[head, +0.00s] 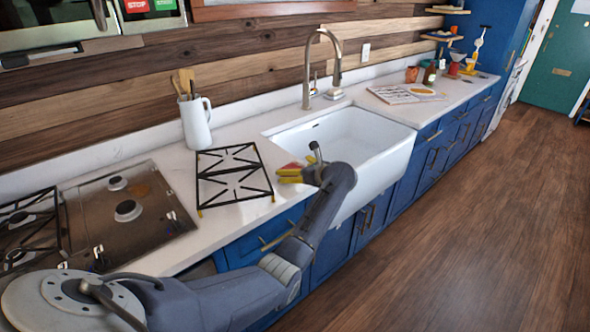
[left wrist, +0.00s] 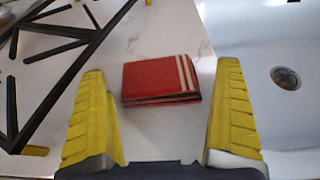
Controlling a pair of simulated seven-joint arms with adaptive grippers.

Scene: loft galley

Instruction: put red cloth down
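The red cloth (left wrist: 155,82) is folded into a small rectangle with pale stripes near one end. It lies on the white counter between the stove grate and the sink, and in the head view a bit of it (head: 291,166) shows by my gripper. My left gripper (head: 283,175) is over this strip of counter. In the left wrist view its yellow fingers (left wrist: 162,66) are wide apart, one on each side of the cloth, with gaps between them and it. Most of the cloth is hidden in the head view. My right gripper is not in view.
A black grate (head: 233,172) lies on the counter left of the gripper. The white sink (head: 350,138) with its tall faucet (head: 309,70) is to the right. A white pitcher (head: 195,122) with utensils stands behind. An open book (head: 405,93) lies beyond the sink.

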